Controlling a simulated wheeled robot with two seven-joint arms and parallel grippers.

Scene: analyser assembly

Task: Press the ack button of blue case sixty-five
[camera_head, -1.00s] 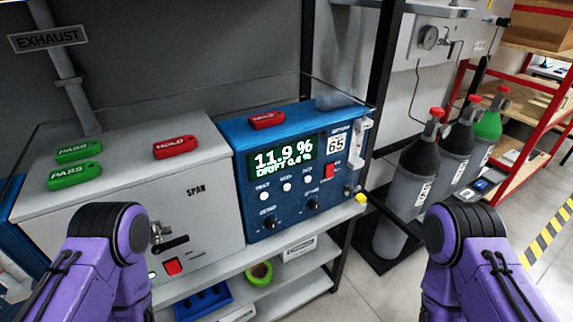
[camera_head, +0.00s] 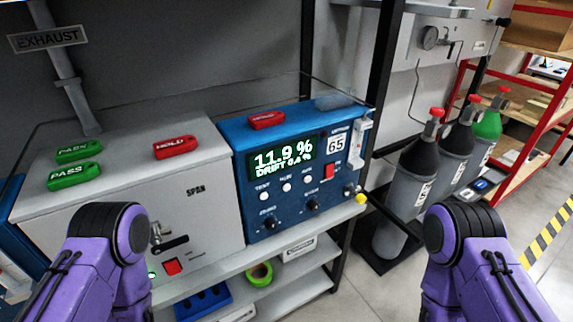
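Blue case sixty-five (camera_head: 245,165) stands on the bench, its front facing me, with a "65" label (camera_head: 336,145) at upper right. Its display (camera_head: 282,158) reads 11.9 % with a drift line below. Under the display are three white round buttons: left (camera_head: 263,196), middle (camera_head: 287,187) and right (camera_head: 308,180). Their small labels are blurred; the left one looks like TEST, and I cannot surely read which is ack. Nothing covers the buttons. My purple arms show at the bottom left and bottom right; neither gripper is in view.
The case also has a red switch (camera_head: 329,171), dark knobs (camera_head: 268,222) and a red HOLD tag (camera_head: 266,120) on top. A grey SPAN case (camera_head: 215,185) stands directly left, bearing tags. Gas cylinders (camera_head: 410,190) stand right, beyond a black rack post (camera_head: 375,90).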

